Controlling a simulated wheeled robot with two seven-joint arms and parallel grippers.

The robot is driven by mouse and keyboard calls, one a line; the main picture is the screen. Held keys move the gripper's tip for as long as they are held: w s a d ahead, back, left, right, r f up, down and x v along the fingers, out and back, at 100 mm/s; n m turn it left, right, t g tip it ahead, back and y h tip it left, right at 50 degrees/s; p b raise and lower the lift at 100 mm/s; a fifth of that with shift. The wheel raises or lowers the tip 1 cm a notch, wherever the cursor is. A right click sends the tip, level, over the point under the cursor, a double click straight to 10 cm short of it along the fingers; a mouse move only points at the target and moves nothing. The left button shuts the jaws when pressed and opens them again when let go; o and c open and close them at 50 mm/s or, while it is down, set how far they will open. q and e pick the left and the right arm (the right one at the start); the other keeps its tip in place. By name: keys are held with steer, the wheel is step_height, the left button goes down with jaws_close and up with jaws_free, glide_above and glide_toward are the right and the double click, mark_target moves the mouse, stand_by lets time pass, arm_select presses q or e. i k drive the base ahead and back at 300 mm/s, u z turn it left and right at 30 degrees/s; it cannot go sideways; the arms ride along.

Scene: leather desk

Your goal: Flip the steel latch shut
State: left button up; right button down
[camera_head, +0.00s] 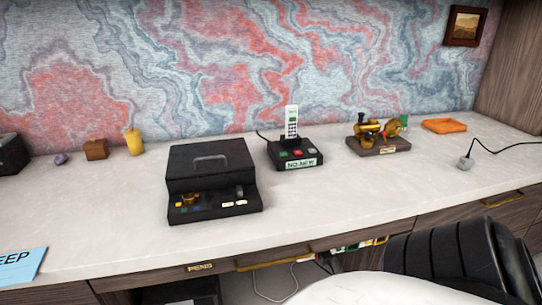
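A black box (183,162) stands on the pale desk left of the middle. A grey metal bar (211,158) shows on its upper face. A lower front ledge (215,211) holds small brass-coloured and light parts and a small grey upright piece (239,191) near its right end. I cannot tell which of these metal parts is the steel latch, or whether it is open or shut. Neither of my grippers is in view, and nothing touches the box.
A phone on a dark base (292,156) stands right of the box. A brass model on a plinth (380,145), an orange tray (444,125) and a corded grey piece (466,162) are farther right. A yellow candle (134,142) stands left. The desk front is mostly clear.

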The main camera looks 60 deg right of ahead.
mark_target(238, 188)
steer(key=z, duration=0.95)
